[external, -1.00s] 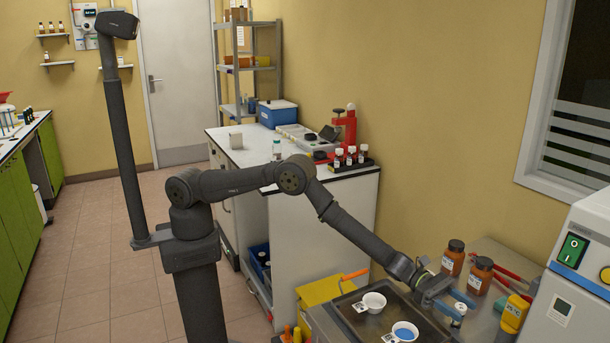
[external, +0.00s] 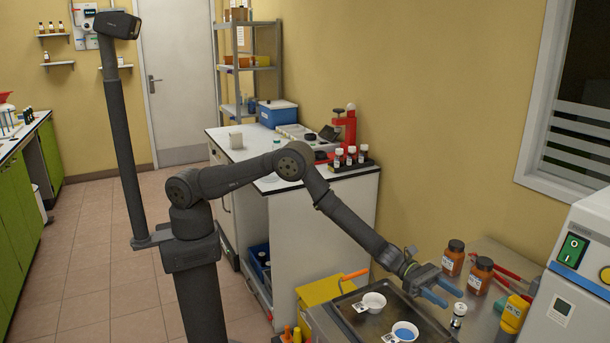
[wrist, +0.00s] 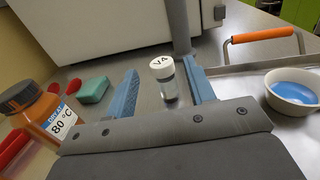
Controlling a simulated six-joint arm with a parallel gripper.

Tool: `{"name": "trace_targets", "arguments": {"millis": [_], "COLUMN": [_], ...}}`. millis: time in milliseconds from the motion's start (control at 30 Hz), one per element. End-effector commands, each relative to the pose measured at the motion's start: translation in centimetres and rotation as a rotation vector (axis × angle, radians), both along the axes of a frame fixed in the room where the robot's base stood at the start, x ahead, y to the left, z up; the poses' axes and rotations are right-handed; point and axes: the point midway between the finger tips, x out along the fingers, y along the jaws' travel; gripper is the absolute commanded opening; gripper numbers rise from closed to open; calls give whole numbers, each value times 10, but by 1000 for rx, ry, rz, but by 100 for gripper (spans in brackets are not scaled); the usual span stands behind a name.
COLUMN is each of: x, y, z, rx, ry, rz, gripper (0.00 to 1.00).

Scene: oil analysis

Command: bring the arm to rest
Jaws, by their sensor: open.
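My gripper (external: 447,296) is open and empty, above the grey bench near the tray's right side. A small vial (external: 458,314) with a white cap stands upright on the bench just past the fingers. In the wrist view the vial (wrist: 167,82) has "V4" on its cap and appears between the two blue fingers (wrist: 160,68). The fingers look clear of it. My arm reaches forward and down to the bench from its column.
A dark tray (external: 372,325) with an orange handle (external: 355,274) holds two white dishes, one (external: 404,331) with blue contents. Brown jars (external: 480,275) stand behind my gripper. A yellow device (external: 513,314) and a white machine (external: 577,268) are at the right.

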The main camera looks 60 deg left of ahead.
Motion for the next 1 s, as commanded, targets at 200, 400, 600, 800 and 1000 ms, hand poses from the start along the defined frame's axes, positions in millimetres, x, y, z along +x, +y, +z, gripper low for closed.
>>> {"name": "trace_targets", "arguments": {"millis": [200,400,600,800,1000], "x": [2,5,2,-30,-63], "y": [-30,-49,-49,-51,-54], "z": [-4,3,43,60,79], "rx": [-1,-3,-1,-1,-2], "ry": [-2,-4,-1,0,-1], "rz": [-1,1,-1,-2,-3], "gripper": [49,49,49,49,49]}}
